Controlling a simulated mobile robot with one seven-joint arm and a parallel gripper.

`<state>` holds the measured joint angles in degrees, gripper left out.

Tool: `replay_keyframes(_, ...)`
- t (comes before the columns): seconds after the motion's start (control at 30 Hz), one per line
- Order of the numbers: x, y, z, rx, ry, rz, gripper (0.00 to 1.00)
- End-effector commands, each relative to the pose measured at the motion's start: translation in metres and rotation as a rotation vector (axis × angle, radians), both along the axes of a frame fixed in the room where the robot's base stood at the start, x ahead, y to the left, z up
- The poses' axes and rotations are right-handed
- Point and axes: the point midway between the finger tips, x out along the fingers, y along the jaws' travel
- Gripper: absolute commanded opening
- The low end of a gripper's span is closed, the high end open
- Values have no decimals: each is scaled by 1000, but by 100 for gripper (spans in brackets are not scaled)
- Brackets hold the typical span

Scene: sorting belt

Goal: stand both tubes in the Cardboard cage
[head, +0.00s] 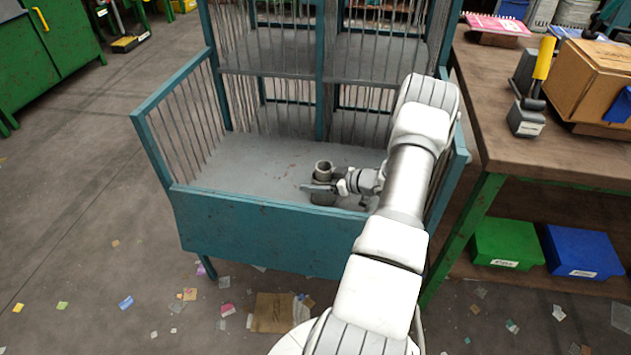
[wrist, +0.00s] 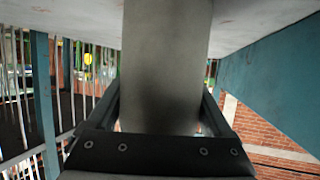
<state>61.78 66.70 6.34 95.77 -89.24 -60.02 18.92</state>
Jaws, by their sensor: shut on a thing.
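The cage is a teal frame (head: 255,232) with wire bars and a grey floor. My gripper (head: 322,187) is inside it, low behind the front panel, and is shut on a grey tube (head: 323,169). The tube looks upright, its open top showing above the fingers and its lower end close to the cage floor. I cannot tell whether it touches the floor. In the wrist view the tube (wrist: 165,65) fills the space between the jaws, with the cage floor at the top and a teal wall at the right. I see no second tube.
A workbench (head: 560,160) stands right of the cage, bearing a cardboard box (head: 592,85) and a yellow-handled tool (head: 543,65). Green (head: 505,243) and blue (head: 580,252) bins sit beneath. Paper scraps litter the floor. The cage floor left of the tube is clear.

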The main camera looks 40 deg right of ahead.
Motion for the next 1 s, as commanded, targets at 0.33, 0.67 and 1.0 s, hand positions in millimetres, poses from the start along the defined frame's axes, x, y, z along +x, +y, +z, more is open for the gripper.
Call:
replay_keyframes(0.33,0,0,-4,0,1,0,95)
replay_keyframes(0.67,0,0,0,0,0,0,100)
replay_keyframes(1.0,-46,-17,24,0,2,-1,100)
